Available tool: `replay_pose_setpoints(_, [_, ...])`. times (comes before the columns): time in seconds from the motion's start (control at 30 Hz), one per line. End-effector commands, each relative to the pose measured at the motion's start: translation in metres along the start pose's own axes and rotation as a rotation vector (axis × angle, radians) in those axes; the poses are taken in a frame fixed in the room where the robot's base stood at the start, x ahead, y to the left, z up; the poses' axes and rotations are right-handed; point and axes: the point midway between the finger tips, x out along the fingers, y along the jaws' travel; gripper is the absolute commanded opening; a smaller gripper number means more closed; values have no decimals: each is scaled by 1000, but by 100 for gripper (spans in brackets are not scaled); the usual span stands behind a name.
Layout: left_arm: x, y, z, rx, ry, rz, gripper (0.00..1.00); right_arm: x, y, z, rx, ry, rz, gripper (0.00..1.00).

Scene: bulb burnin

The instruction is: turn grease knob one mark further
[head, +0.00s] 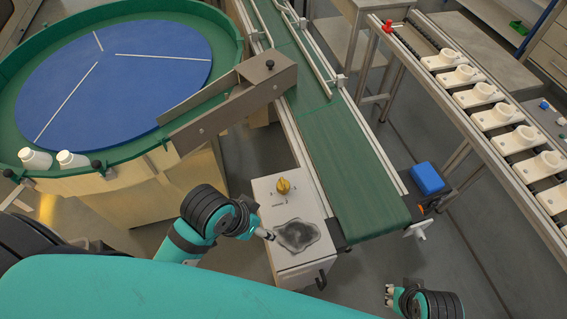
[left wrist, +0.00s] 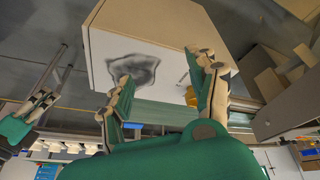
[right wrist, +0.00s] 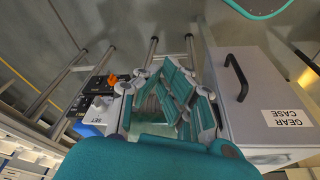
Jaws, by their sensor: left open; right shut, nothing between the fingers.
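The yellow grease knob (head: 283,186) stands on the top of a pale box, the gear case (head: 265,187), with small marks around it too small to read. A dark grease stain (head: 297,235) lies on the same top, nearer me; it also shows in the left wrist view (left wrist: 135,68). My left gripper (head: 268,235) is at the stain's left edge, below the knob in the picture and apart from it. Its fingers (left wrist: 167,80) are open and empty. My right gripper (head: 390,296) is low at the right, away from the box; its fingers (right wrist: 172,88) are shut and empty.
A green conveyor belt (head: 335,150) runs close along the box's right side. A metal chute (head: 235,105) and a round blue turntable (head: 120,75) lie left. The box's dark handle (right wrist: 237,77) sticks out in front. A blue box (head: 427,178) sits beside the belt's end.

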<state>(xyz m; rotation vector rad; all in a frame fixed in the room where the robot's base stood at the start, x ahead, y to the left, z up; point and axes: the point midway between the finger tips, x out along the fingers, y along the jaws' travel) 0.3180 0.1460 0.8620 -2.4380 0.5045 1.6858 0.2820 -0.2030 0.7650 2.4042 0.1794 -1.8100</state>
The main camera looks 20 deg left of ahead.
Motion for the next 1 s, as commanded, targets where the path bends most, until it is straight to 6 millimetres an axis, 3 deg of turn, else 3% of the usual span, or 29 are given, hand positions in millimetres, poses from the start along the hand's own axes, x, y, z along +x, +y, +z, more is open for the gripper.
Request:
replay_pose_setpoints(0.03, [-8,7,-21,44,12,27,59,12,-1,3,-1,-15,-2,0])
replay_pose_setpoints(0.27, [-8,39,-78,248,0,141,59,106,-6,41,-9,-56,-9,0])
replay_pose_setpoints(0.43, [-16,45,-114,422,-68,171,59,177,-9,95,-16,-96,-13,0])
replay_pose_setpoints(0.6, [-34,29,-143,558,-181,143,59,230,-12,166,-26,-134,-17,0])
replay_pose_setpoints(0.8, [-62,-5,-168,622,-315,75,59,259,-12,242,-34,-169,-20,0])
replay_pose_setpoints(1.0, [-79,-24,-178,629,-381,43,59,264,-12,278,-40,-182,-21,0])
